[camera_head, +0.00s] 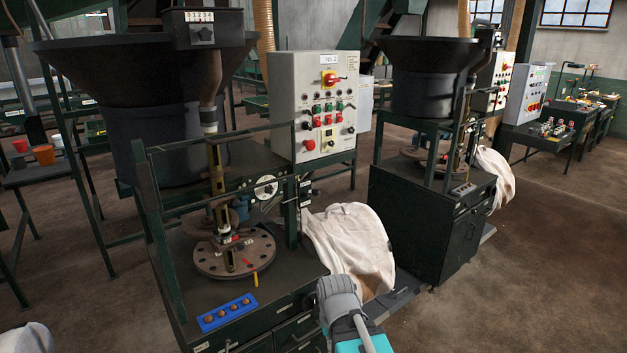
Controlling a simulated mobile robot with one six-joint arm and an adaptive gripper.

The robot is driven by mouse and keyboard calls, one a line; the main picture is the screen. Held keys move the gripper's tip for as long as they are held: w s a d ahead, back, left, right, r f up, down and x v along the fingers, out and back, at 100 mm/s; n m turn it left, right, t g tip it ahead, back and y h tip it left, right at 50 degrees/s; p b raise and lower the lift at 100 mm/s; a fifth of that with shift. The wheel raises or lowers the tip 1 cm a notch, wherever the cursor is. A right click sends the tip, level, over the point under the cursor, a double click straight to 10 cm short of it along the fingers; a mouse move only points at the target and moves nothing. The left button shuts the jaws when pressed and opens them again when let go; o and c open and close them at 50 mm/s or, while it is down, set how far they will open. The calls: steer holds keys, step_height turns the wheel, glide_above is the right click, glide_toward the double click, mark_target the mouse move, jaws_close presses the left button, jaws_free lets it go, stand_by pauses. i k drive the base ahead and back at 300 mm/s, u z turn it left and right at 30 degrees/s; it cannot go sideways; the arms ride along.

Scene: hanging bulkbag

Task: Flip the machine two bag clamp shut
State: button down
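The near machine (265,330) has a control panel (295,110) whose small label seems to end in 2. A cream cloth bag (345,240) hangs at this machine's right side, its top edge against the dark green frame. I cannot make out the bag clamp or whether it is open; the bag's top is small and partly in shadow. Part of my arm, grey and teal, shows at the bottom centre, in front of the bag's lower edge. No gripper fingers are visible.
The near machine carries a dark hopper (160,125), a round drilled plate (235,262) and a blue tray (228,311). A similar machine (430,225) with another bag (496,177) stands behind to the right. Brown floor (540,265) is clear at the right.

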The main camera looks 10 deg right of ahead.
mark_target(315, 192)
steer(key=u, duration=0.15)
steer(key=i, duration=0.5)
steer(key=u, duration=0.55)
